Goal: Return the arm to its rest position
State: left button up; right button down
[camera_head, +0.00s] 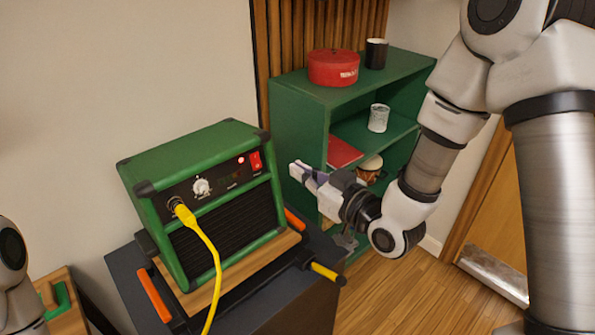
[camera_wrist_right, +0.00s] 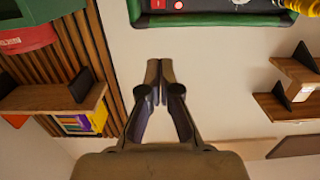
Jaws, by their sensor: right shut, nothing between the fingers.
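My right gripper (camera_head: 303,176) is shut and empty, held in the air to the right of the green amplifier. In the right wrist view its fingers (camera_wrist_right: 159,75) meet with nothing between them. My right arm (camera_head: 430,165) comes in from the upper right and is bent at the elbow. My left arm (camera_head: 12,265) shows only as a small part at the left edge; its gripper is out of view.
The green amplifier (camera_head: 208,184) stands on a dark cabinet (camera_head: 298,304), with a yellow cable (camera_head: 208,245) plugged into its front. A green shelf (camera_head: 300,115) holds a red round tin (camera_head: 333,68), a black mug (camera_head: 376,53) and a white cup (camera_head: 378,118). Wooden floor (camera_head: 410,300) is open at lower right.

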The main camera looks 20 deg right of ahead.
jog(key=shift+w+f, duration=0.1)
jog(key=shift+w, duration=0.1)
jog(key=s+f+m+g+h, duration=0.1)
jog(key=s+f+g, duration=0.25)
jog(key=f, duration=0.85)
jog(key=s+f+g+h, duration=0.1)
jog(key=s+f+g, duration=0.25)
jog(key=f, duration=0.85)
jog(key=s+d+f+m+g+h, duration=0.1)
jog(key=s+d+f+g+h, duration=0.1)
jog(key=s+f+g, duration=0.2)
jog(key=s+d+f+m+g+h, duration=0.2)
jog(key=s+f+g, duration=0.3)
jog(key=s+f, duration=0.5)
jog(key=s, duration=0.7)
jog(key=shift+d+f, duration=0.2)
jog(key=shift+f, duration=0.1)
